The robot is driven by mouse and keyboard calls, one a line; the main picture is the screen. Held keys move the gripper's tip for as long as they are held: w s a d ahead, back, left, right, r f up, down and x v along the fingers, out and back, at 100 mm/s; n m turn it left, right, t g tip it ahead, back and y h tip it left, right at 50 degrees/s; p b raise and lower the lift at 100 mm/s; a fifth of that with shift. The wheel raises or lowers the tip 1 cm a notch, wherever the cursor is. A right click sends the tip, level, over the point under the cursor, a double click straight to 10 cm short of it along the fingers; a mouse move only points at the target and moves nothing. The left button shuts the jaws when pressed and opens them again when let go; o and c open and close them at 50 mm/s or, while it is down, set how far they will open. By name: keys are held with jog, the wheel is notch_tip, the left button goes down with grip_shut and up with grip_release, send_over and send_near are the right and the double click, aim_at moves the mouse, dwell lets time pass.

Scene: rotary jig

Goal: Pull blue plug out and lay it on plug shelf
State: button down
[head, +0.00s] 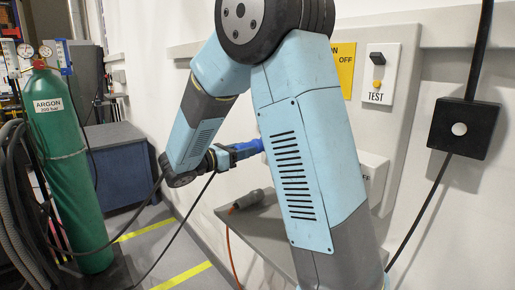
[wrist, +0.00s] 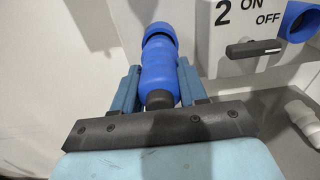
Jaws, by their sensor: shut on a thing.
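The blue plug (wrist: 158,75) is held between the two fingers of my gripper (wrist: 160,88) in the wrist view. Its dark rear end points toward the palm and its wide blue collar points away, with pale wall behind it. In the head view the plug (head: 247,149) shows just past my gripper (head: 226,157), partly hidden by my arm. A blue socket (wrist: 300,20) sits at the right of the switch box, apart from the plug. The plug shelf (head: 260,226) is below my gripper in the head view.
A grey plug (head: 251,200) with an orange cable lies on the shelf; a pale plug (wrist: 305,118) shows at right in the wrist view. The switch box (wrist: 235,38), marked 2, has a dark lever. A green argon cylinder (head: 67,165) stands at left.

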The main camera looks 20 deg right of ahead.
jog(key=shift+v, duration=1.95)
jog(key=shift+r, duration=0.15)
